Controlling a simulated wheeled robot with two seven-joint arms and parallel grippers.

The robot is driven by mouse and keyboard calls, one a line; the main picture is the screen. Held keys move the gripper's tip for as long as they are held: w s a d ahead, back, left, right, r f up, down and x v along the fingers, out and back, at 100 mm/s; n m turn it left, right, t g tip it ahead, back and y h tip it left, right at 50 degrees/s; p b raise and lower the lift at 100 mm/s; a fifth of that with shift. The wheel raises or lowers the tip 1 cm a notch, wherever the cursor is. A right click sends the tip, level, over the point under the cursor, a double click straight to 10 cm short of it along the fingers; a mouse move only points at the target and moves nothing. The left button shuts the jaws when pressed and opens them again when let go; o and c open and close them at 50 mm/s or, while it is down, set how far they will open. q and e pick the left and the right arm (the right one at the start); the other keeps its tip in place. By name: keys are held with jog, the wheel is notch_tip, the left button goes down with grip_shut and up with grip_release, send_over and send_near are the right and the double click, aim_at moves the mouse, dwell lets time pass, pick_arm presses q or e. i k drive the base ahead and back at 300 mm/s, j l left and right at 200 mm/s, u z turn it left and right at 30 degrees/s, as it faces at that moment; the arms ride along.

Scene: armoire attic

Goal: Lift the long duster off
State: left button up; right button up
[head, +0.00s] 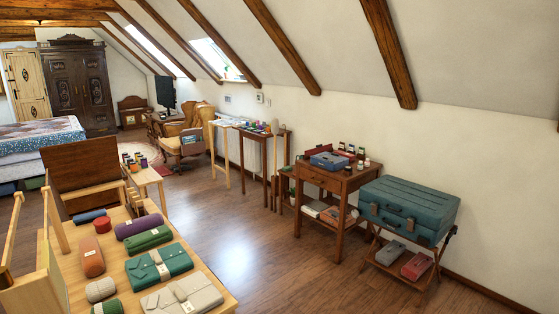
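I cannot make out a long duster in the head view. A dark carved armoire (78,85) stands shut against the far wall at the back left. Neither of my grippers is in the head view.
A light wooden table (210,276) at the front left holds several rolled and folded cloth bundles, with wooden posts (56,222) at its left. A brown side table (345,182) and a teal suitcase (410,207) on a stand line the right wall. The middle floor (235,228) is clear.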

aim_at(275, 121)
jog(key=i+l+z, duration=0.2)
jog(key=i+z, duration=0.8)
jog(key=i, duration=0.15)
jog(key=i+u, duration=0.25)
jog(key=i, duration=0.25)
jog(key=i+l+u, duration=0.15)
jog(key=i+u, duration=0.15)
jog(key=i, duration=0.2)
jog(key=i+l+u, duration=0.25)
jog(key=i, duration=0.25)
jog(key=i+j+u, duration=0.4)
jog(key=i+u, duration=0.8)
jog(key=i, duration=0.15)
jog(key=i+l+u, duration=0.15)
jog(key=i+u, duration=0.2)
jog(key=i+j+z, duration=0.15)
jog(key=i+z, duration=0.2)
jog(key=i, duration=0.3)
jog(key=i+j+z, duration=0.3)
jog(key=i, duration=0.35)
jog(key=i+j+z, duration=0.35)
jog(key=i+j, duration=0.2)
jog(key=i+j+z, duration=0.65)
jog(key=j+z, duration=0.15)
jog(key=i+j+z, duration=0.25)
jog(key=j, duration=0.2)
jog(key=j+z, duration=0.25)
jog(key=j, duration=0.1)
